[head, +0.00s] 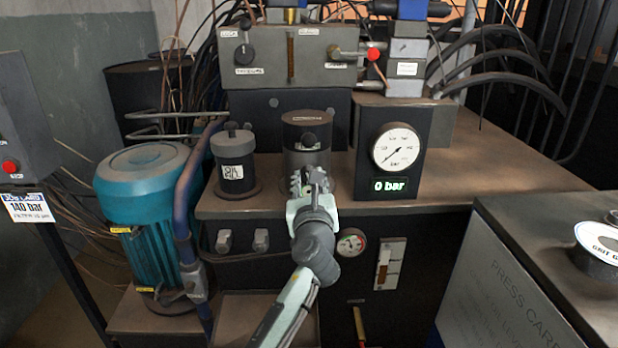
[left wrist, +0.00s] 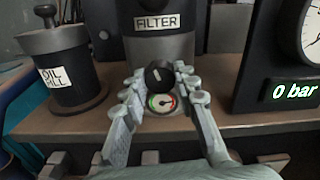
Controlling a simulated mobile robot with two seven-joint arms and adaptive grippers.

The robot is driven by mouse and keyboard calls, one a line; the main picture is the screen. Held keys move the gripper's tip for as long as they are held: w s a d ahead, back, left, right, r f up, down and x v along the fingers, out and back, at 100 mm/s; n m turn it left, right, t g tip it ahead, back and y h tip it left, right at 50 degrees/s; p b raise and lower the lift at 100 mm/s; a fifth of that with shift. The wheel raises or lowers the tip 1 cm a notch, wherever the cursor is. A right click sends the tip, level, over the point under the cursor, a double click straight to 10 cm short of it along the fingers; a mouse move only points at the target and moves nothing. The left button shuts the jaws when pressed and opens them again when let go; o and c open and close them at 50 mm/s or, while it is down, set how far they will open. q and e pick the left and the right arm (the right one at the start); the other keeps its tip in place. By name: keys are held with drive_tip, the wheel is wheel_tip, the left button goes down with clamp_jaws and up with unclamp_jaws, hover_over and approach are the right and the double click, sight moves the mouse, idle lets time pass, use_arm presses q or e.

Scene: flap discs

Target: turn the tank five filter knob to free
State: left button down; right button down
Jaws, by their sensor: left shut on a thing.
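The filter (head: 306,160) is a dark canister in the middle of the machine top, labelled FILTER in the left wrist view (left wrist: 185,47). Its round black knob (left wrist: 158,74) has a light pointer mark. My left gripper (head: 310,180) reaches up in front of the canister. In the left wrist view its two fingers (left wrist: 160,80) stand on either side of the knob, shut on it. A small coloured gauge (left wrist: 163,103) shows just below the knob. My right gripper is not in view.
A black oil-fill pot (head: 233,165) stands left of the filter. A pressure gauge block (head: 398,150) reading 0 bar stands to the right. A blue motor (head: 150,200) and pipe are at the left. A valve block (head: 290,60) rises behind.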

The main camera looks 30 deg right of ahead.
use_arm(q)
drive_tip(key=shift+n, duration=1.6)
drive_tip(key=shift+r, duration=0.1)
drive_tip(key=c, duration=1.2)
unclamp_jaws()
drive_tip(key=shift+o, duration=0.2)
wheel_tip(320, 180, up, 10)
drive_tip(key=shift+f, duration=0.1)
